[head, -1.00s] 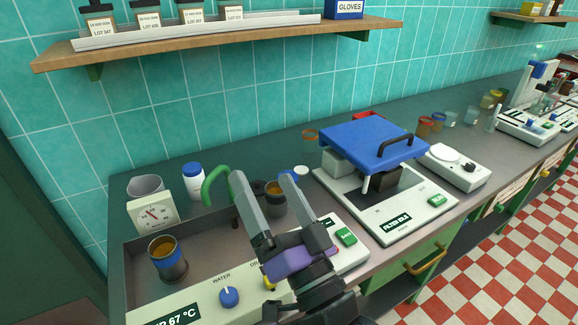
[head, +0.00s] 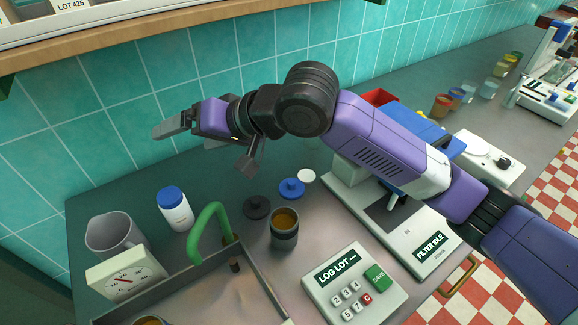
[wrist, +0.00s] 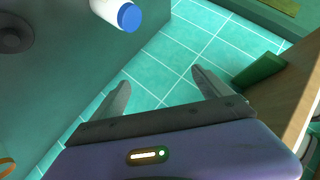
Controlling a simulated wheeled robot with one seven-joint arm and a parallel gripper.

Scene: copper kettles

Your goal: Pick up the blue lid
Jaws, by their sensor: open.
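The blue lid (head: 292,187), a small disc with a knob, lies flat on the dark counter in the head view. It sits between a black lid (head: 257,206) and a white disc (head: 306,176). My gripper (head: 157,131) is open and empty, raised near the tiled wall, up and left of the blue lid and well apart from it. In the wrist view the open fingers (wrist: 160,80) have tiles between them. The blue lid does not show there; a black lid (wrist: 14,36) is at the left edge.
A white bottle with a blue cap (head: 174,209) stands left of the lids. A cup of amber liquid (head: 285,229) and a green curved handle (head: 209,228) are in front. A wooden shelf (wrist: 298,105) is close to my gripper's right in the wrist view.

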